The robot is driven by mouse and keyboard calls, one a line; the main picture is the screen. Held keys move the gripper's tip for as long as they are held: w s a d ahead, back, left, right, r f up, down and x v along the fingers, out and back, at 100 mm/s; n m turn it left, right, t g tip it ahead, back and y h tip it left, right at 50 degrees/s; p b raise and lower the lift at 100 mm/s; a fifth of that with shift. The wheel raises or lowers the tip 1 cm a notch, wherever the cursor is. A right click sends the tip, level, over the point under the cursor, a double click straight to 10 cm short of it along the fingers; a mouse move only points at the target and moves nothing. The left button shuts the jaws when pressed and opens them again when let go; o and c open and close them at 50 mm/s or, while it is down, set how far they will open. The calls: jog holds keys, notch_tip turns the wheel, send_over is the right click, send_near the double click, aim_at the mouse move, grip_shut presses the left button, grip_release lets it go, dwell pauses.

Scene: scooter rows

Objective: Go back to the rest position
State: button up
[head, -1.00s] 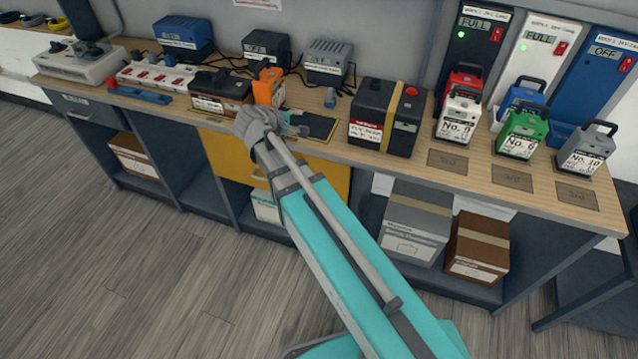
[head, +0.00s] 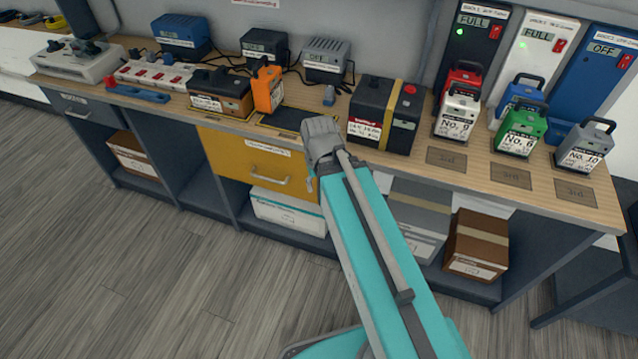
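My teal and grey arm (head: 385,250) reaches up from the bottom toward the front edge of the workbench (head: 360,160). Its grey joint (head: 322,140) shows in front of the bench, between the dark mat and the black box with a yellow strap. My gripper cannot be made out; it is hidden behind my own arm or out of the picture, so its opening and anything in it do not show. An orange battery (head: 267,90) stands upright on the bench beside the dark mat (head: 290,119).
The black strapped box (head: 370,110) stands close to my arm. Batteries such as No. 9 (head: 458,115), No. 6 (head: 522,132) and No. 10 (head: 586,147) stand at right before the chargers. A yellow drawer (head: 250,165) is under the bench. The floor (head: 150,270) at left is clear.

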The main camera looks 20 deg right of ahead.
dwell(0.3)
notch_tip(320, 180, up, 13)
jog(key=p, duration=1.3)
jog(key=shift+f, duration=0.1)
jog(key=o, duration=0.3)
jog(key=shift+c, duration=1.3)
jog(key=shift+a, duration=0.1)
